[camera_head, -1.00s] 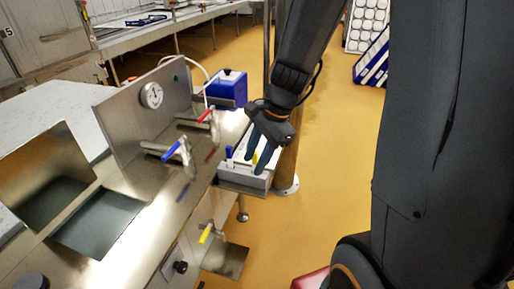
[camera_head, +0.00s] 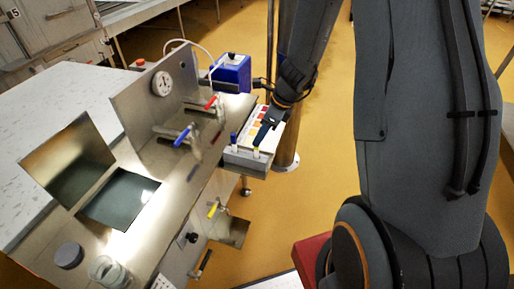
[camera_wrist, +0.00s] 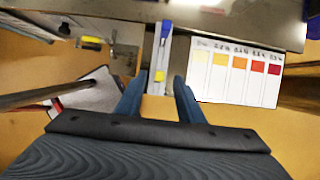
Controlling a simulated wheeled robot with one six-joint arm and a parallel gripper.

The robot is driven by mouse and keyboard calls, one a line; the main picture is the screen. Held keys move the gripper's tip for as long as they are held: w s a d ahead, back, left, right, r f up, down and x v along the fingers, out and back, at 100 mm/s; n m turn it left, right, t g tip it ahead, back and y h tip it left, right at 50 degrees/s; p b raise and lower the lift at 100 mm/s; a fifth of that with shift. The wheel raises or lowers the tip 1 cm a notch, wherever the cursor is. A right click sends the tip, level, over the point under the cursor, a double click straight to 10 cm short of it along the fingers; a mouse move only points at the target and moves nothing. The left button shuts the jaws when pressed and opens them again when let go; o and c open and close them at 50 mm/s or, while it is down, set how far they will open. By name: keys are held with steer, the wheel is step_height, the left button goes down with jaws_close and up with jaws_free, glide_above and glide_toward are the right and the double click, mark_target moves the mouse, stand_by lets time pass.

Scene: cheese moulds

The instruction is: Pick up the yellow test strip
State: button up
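The yellow test strip (camera_head: 256,152) stands at the front of a pale grey holder (camera_head: 240,159) on the end of the steel bench. In the wrist view its yellow end (camera_wrist: 159,76) lies ahead, between and beyond my fingertips. A blue strip (camera_head: 233,138) stands in the same holder, to the left in the head view; in the wrist view it is farther up (camera_wrist: 166,28). My gripper (camera_head: 266,133) is above the holder, close to the yellow strip. The wrist view shows its two blue fingers (camera_wrist: 157,90) apart, with nothing held between them.
A colour chart card (camera_wrist: 237,75) lies beside the strips. A blue box (camera_head: 231,74), red-handled (camera_head: 211,102) and blue-handled (camera_head: 182,136) taps and a steel panel with a gauge (camera_head: 162,83) stand nearby. Open yellow floor (camera_head: 300,225) lies right of the bench.

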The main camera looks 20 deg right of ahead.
mark_target(257, 153)
steer(key=shift+x, duration=2.05)
steer(key=shift+s, duration=0.1)
jaws_close()
